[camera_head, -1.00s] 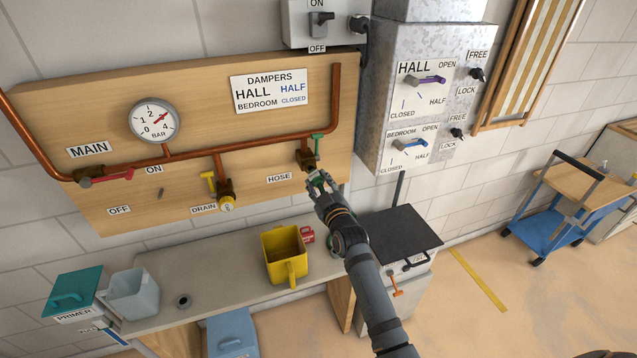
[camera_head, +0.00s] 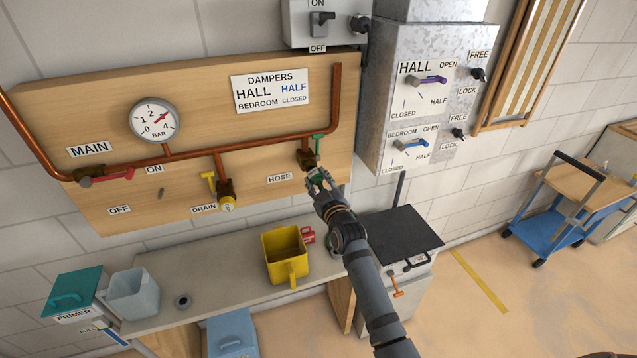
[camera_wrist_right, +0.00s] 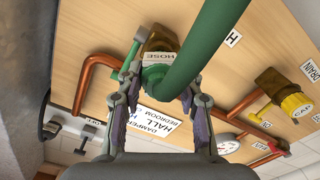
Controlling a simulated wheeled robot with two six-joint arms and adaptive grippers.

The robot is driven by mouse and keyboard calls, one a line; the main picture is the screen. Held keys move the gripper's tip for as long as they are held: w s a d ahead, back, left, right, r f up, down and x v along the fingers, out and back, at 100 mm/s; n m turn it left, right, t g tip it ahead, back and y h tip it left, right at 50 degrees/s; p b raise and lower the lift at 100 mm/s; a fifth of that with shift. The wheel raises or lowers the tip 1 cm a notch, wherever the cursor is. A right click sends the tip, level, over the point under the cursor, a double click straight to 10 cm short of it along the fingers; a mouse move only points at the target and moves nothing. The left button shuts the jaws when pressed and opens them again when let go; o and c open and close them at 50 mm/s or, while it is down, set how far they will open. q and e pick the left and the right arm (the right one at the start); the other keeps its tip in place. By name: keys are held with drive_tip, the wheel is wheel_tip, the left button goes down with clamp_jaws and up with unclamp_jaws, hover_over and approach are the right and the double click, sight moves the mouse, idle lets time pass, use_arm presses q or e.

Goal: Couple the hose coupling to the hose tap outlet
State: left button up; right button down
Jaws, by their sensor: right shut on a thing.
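The hose tap (camera_head: 306,158) is a brass tap with a green lever (camera_head: 318,143), low on the right of the wooden board. My right gripper (camera_head: 319,178) is just below it, shut on the green hose coupling (camera_head: 318,184). In the right wrist view the coupling (camera_wrist_right: 157,78) lies between the fingers, with the thick green hose (camera_wrist_right: 212,40) running up and right. The brass tap body (camera_wrist_right: 163,40) is right beside the coupling there. The hose and fingers partly hide the outlet, so I cannot tell whether they are joined. My left gripper is out of view.
The drain tap (camera_head: 225,190) with a yellow cap is left of the hose tap. Below, a yellow jug (camera_head: 286,256) and a red item (camera_head: 308,235) stand on the bench (camera_head: 220,262). The grey damper box (camera_head: 405,95) is close on the right.

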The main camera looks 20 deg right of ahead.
drive_tip(key=shift+w+b, duration=0.35)
drive_tip(key=shift+w, duration=0.6)
drive_tip(key=c, duration=0.8)
unclamp_jaws()
drive_tip(key=shift+s, duration=0.2)
drive_tip(key=s, duration=1.1)
drive_tip(key=shift+s+d, duration=0.15)
drive_tip(key=shift+s, duration=0.15)
